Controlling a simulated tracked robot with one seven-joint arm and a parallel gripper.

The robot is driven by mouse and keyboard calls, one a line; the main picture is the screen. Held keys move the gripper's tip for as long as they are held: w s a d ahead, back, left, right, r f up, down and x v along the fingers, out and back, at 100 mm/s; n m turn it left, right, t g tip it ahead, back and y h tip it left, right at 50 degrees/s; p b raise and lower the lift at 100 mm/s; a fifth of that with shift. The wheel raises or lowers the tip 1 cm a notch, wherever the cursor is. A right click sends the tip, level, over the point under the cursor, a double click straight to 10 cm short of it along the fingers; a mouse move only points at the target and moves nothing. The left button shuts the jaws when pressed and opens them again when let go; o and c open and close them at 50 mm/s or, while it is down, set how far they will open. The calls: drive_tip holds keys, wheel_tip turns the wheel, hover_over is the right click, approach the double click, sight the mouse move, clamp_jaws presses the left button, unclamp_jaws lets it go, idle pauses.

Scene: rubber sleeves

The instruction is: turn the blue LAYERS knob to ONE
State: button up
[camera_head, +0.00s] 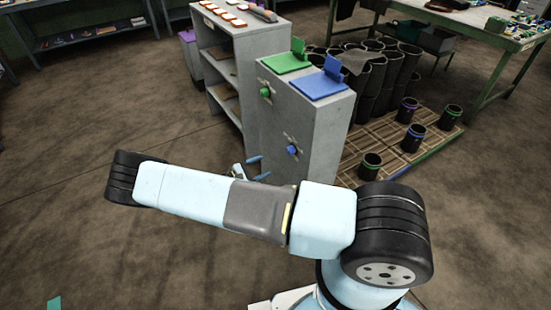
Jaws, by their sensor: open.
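The blue knob (292,150) is on the front face of a grey cabinet (324,128), low on its right side, below a blue plate (320,85). Its lettering and pointer setting are too small to read. My gripper (257,168) shows only in part behind my arm, with two light blue fingers apart and empty. It is in front of the cabinet, to the left of the blue knob and a little lower, and looks apart from it. My arm hides the rest of the gripper.
A green knob (265,92) is on the same cabinet, further left. A grey shelf (212,58) stands behind it. Black sleeves with coloured bands, such as one with a green band (370,170), stand on a wooden pallet (400,130) to the right. The floor at left is clear.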

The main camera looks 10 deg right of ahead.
sight(290, 150)
drive_tip(key=w+d+n, duration=0.5)
drive_tip(key=d+n, duration=0.1)
drive_tip(key=d, duration=0.6)
drive_tip(key=shift+d+r, duration=0.15)
drive_tip(key=shift+r, duration=0.1)
drive_tip(key=shift+w, duration=0.1)
drive_tip(key=c, duration=1.1)
drive_tip(key=shift+o, duration=0.2)
drive_tip(key=shift+n, duration=1.2)
drive_tip(key=shift+r, duration=0.1)
drive_tip(key=o, duration=1.1)
drive_tip(key=shift+c, duration=0.2)
